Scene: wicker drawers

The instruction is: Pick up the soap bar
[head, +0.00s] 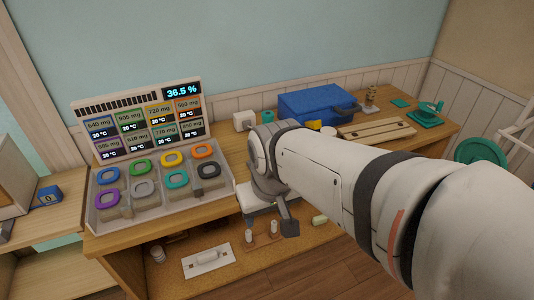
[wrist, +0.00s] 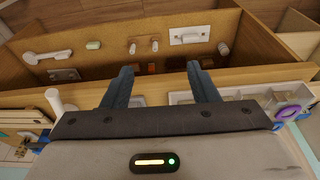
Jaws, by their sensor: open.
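A small pale green block (wrist: 93,45), which looks like the soap bar, lies on the lower shelf in the wrist view, left of two upright pegs. In the head view the same pale block (head: 320,220) shows just below the arm, right of the pegs. My gripper (wrist: 160,76) is open and empty, its two dark fingers wide apart near the desk's front edge. The block is outside the fingers, beyond them and to the left in the wrist view. In the head view one dark finger (head: 289,226) shows; the rest is hidden by the arm.
The lower shelf (head: 215,284) also holds a white plate with a handle (head: 207,260) and wooden peg stands (head: 262,243). The desk top above carries a tray of coloured rings (head: 118,220), a display panel (head: 140,122) and a blue case (head: 312,103). The desk edge overhangs the shelf.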

